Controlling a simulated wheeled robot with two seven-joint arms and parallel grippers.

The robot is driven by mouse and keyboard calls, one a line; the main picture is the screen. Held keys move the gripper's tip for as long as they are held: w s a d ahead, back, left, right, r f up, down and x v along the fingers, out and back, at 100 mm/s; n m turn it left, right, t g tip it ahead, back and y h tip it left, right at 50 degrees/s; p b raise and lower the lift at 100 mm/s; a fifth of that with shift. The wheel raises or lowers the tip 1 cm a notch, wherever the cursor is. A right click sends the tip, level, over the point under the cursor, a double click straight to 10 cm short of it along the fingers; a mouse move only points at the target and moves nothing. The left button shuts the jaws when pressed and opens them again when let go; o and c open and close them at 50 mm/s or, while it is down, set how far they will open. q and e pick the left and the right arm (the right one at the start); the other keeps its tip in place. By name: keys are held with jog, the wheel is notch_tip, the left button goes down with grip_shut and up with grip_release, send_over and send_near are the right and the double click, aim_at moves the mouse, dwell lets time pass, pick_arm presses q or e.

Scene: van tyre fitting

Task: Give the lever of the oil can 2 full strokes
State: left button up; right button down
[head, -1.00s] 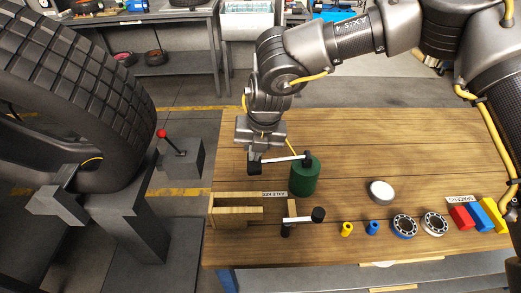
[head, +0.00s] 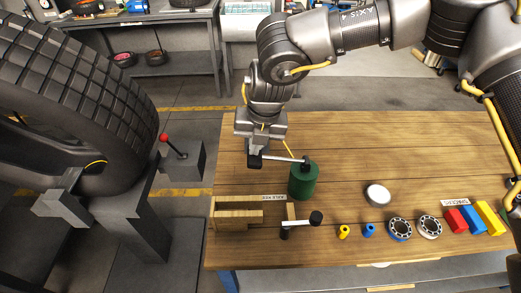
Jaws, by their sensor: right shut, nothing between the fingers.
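The oil can is a green cylinder (head: 303,183) standing upright on the wooden bench. Its lever, a pale bar (head: 282,159) with black ends, reaches left from the can's top and lies roughly level in the picture. My right gripper (head: 256,151) is shut and empty, pointing down at the black free end of the lever (head: 255,161). The fingertips are at or just above that end; I cannot tell whether they touch it. My left gripper is not in view.
On the bench (head: 340,150) are a wooden box (head: 237,222), a second black-ended bar (head: 299,223), a round white-topped tin (head: 377,194), two bearings (head: 399,229), small yellow and blue parts and coloured blocks (head: 473,220). A red-knobbed lever (head: 164,138) and large tyre stand left.

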jog(key=w+a+p+v, duration=0.1)
jog(key=p+v, duration=0.3)
jog(key=v, duration=0.4)
jog(key=shift+r+p, duration=0.25)
jog(key=shift+p, duration=0.05)
jog(key=shift+w+a, duration=0.1)
jog(key=shift+a, duration=0.05)
